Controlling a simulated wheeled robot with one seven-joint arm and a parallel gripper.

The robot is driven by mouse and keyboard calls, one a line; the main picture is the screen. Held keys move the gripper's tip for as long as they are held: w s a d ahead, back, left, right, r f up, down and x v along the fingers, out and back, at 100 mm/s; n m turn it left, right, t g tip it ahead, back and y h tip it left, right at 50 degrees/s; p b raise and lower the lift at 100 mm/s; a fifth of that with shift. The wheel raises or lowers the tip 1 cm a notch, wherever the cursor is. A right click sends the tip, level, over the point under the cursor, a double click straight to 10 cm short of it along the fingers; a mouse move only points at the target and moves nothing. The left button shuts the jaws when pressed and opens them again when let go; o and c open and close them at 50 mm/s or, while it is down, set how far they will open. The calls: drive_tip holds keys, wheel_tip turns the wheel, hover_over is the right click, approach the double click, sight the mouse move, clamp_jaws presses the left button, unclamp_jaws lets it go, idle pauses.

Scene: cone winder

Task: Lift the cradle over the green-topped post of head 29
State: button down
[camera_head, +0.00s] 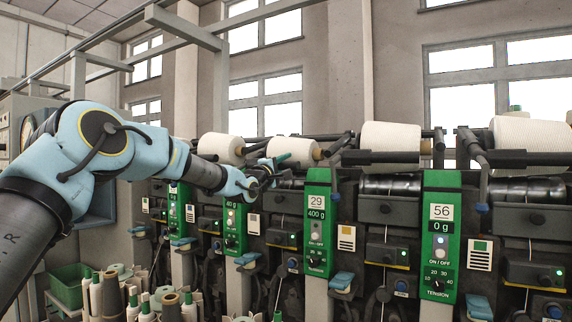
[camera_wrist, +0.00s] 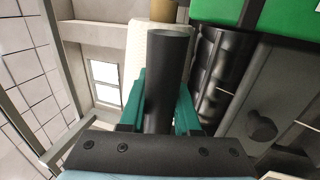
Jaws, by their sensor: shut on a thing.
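The green-fronted post of head 29 (camera_head: 317,222) stands right of centre, its display reading 29 and 400 g. My gripper (camera_head: 268,172) is just left of its top, in front of a white yarn cone (camera_head: 300,147). In the wrist view my gripper (camera_wrist: 160,105) has its teal fingers on both sides of a thick black bar (camera_wrist: 168,75), which appears to be the cradle's handle, and is shut on it. The cone (camera_wrist: 143,50) lies behind the bar. A shiny black drum (camera_wrist: 217,75) is beside it. The far end of the cradle is hidden.
The post of head 56 (camera_head: 440,235) stands to the right, with larger cones (camera_head: 390,140) above. More green posts (camera_head: 235,225) stand left. Bobbins (camera_head: 135,300) and a green bin (camera_head: 68,285) are low at left. A grey rail frame (camera_head: 185,25) runs overhead.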

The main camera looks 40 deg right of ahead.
wheel_tip(320, 180, up, 10)
drive_tip(key=a+p, duration=0.1)
drive_tip(key=p, duration=0.5)
drive_tip(key=shift+s+a+y, duration=0.15)
drive_tip(key=shift+a+y, duration=0.15)
drive_tip(key=shift+y, duration=0.1)
drive_tip(key=shift+f, duration=0.2)
drive_tip(key=c, duration=0.6)
unclamp_jaws()
drive_tip(key=shift+b+v, duration=2.55)
drive_tip(key=shift+v, duration=2.9)
drive_tip(key=shift+r, duration=0.1)
